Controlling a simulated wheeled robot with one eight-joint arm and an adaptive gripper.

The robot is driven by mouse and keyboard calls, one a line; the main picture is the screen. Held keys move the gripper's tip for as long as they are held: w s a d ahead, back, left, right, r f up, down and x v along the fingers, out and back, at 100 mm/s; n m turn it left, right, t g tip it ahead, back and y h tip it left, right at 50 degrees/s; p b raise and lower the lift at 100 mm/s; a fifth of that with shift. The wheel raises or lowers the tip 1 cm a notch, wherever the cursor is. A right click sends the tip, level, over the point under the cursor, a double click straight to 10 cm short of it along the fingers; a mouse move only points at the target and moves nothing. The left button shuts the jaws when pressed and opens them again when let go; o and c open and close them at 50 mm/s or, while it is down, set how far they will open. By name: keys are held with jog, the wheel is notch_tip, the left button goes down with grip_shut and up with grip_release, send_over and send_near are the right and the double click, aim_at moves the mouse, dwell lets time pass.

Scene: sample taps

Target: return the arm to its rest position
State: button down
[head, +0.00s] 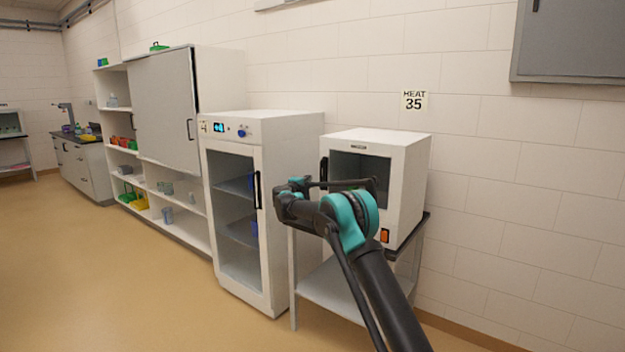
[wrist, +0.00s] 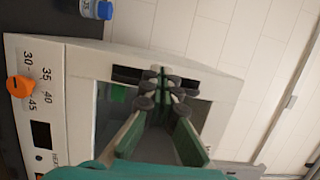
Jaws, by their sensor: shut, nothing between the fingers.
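My arm (head: 385,290) reaches up from the lower right in the head view, bent at a teal joint (head: 350,218) in front of the small white heater (head: 410,185). In the wrist view my gripper (wrist: 163,85) has its fingertips together, with nothing held between them. Its green-sided fingers point toward the heater front (wrist: 75,75), which shows tilted behind them. The gap between fingertips and heater cannot be judged. In the head view the fingers are hard to make out against the arm.
The heater stands on a metal table (head: 330,285) beside a white glass-door cabinet (head: 235,215). The wrist view shows its orange dial (wrist: 19,87) and a blue-capped bottle (wrist: 95,8). Open shelving (head: 125,150) lines the wall farther left. The floor (head: 100,265) at left is clear.

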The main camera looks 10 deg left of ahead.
jog(key=s+a, duration=0.3)
jog(key=s, duration=0.2)
jog(key=s+d+r+n+t+y, duration=0.2)
jog(key=s+d+r+n+y, duration=0.1)
jog(key=d+r+n+y, duration=0.4)
jog(key=s+d+r+n+g+y, duration=0.2)
jog(key=s+d+n+y, duration=0.15)
jog(key=s+n, duration=0.55)
jog(key=s+d+f+n+g+h, duration=0.1)
jog(key=s+d+f+g, duration=0.3)
jog(key=s+d+f, duration=0.5)
jog(key=s+d+f+n+g+h, duration=0.2)
jog(key=s+d+f, duration=0.7)
jog(key=s, duration=1.7)
jog(key=s+d+f+n+g+h, duration=0.2)
jog(key=s+d+f+g, duration=0.5)
jog(key=s+f, duration=0.7)
jog(key=s+d, duration=0.1)
jog(key=s, duration=0.3)
jog(key=shift+d, duration=0.4)
jog(key=shift+h, duration=0.25)
